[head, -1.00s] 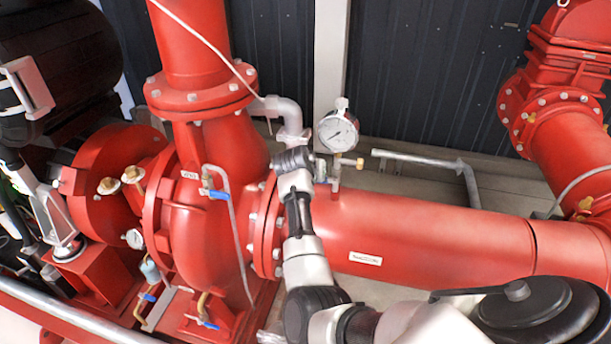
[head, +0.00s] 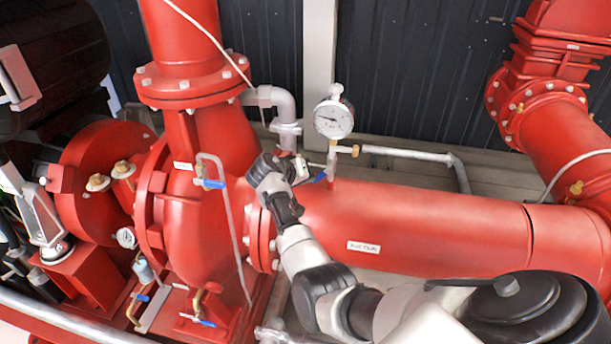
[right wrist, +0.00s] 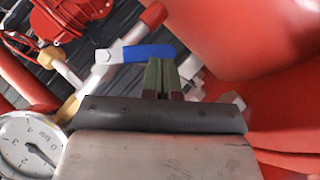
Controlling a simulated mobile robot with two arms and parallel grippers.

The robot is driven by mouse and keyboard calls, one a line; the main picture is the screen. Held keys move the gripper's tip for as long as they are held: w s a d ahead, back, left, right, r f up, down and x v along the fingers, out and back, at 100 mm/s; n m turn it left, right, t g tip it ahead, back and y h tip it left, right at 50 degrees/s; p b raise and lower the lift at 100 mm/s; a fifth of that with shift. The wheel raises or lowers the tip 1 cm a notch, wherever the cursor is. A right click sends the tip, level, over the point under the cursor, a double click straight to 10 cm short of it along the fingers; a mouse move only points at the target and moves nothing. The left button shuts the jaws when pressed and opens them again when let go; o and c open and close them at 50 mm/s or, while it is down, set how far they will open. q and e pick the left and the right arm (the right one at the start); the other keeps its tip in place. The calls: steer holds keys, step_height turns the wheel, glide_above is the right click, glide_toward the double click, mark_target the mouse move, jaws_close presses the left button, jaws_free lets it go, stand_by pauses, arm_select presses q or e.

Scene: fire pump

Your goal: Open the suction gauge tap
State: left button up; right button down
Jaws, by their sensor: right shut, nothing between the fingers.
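The suction gauge (head: 333,118) is a round white dial on a short stem above the red suction pipe (head: 430,225). Its tap has a blue lever handle (head: 321,177) just below the gauge. In the right wrist view the gauge (right wrist: 30,145) is at the lower left, and the blue handle (right wrist: 150,53) lies sideways at upper middle. My right gripper (head: 310,167) is shut and empty, its fingers (right wrist: 160,76) together beside the right part of the handle. I cannot tell whether they touch it. My left gripper is not in view.
A brass fitting (head: 355,151) and grey pipe (head: 410,154) run right of the gauge. The red pump casing (head: 195,215), with another blue-handled valve (head: 211,184), stands left of my right arm. A dark panelled wall (head: 420,80) is behind.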

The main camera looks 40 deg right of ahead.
steer(key=shift+d+f, duration=0.1)
steer(key=shift+f, duration=0.1)
stand_by(0.5)
steer(key=shift+r, duration=0.1)
steer(key=shift+r+p, duration=0.65)
steer(key=shift+r, duration=0.05)
steer(key=shift+w, duration=0.1)
